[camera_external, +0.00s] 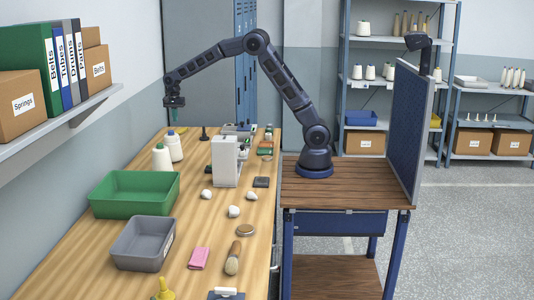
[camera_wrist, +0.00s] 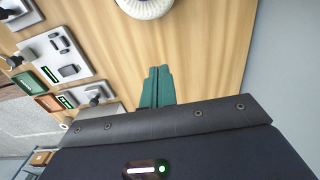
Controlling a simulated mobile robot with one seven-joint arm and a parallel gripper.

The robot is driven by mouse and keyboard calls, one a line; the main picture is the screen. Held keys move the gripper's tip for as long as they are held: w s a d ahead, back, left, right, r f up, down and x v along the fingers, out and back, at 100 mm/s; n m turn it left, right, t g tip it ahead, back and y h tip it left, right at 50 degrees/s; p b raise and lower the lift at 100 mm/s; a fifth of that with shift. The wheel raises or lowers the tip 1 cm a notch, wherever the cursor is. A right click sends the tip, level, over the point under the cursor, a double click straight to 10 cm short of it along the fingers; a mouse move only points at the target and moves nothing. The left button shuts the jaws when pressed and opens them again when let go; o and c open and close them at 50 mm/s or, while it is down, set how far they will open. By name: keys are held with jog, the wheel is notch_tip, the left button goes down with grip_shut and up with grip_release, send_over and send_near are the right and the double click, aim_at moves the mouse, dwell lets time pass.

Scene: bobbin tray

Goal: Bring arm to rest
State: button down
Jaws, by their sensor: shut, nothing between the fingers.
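My arm (camera_external: 280,75) reaches from its base on the wooden cart out over the long workbench, with its elbow raised. In the wrist view the teal fingers of my gripper (camera_wrist: 157,85) are together and empty. A white round thing (camera_wrist: 145,7), likely a cone, shows beyond the fingertips at the top edge, apart from them.
The bench holds a green bin (camera_external: 135,207), a grey bin (camera_external: 143,262), a white device (camera_external: 226,160), a brush (camera_external: 233,262) and a pink cloth (camera_external: 199,258). A wall shelf (camera_external: 65,125) with boxes and binders juts out at left. A blue panel (camera_external: 402,130) stands on the cart.

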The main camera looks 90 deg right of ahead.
jog(key=s+a+r+n+t, duration=0.1)
jog(key=s+a+r+n, duration=0.15)
jog(key=s+r, duration=0.4)
jog(key=s+a+r+n, duration=0.1)
jog(key=s+r+n, duration=0.25)
jog(key=s, duration=0.55)
jog(key=s+a+r+n+t, duration=0.1)
jog(key=s+a+r+n, duration=0.1)
jog(key=s+r, duration=0.5)
jog(key=s+a+f+n+t, duration=0.1)
jog(key=s+n, duration=0.4)
jog(key=s, duration=0.9)
jog(key=s+a+f+n+t, duration=0.1)
jog(key=s+n, duration=0.4)
jog(key=s, duration=0.9)
notch_tip(320, 180, down, 2)
jog(key=shift+s+a+f+t, duration=0.25)
jog(key=shift+s+a+t, duration=0.05)
jog(key=shift+a, duration=0.6)
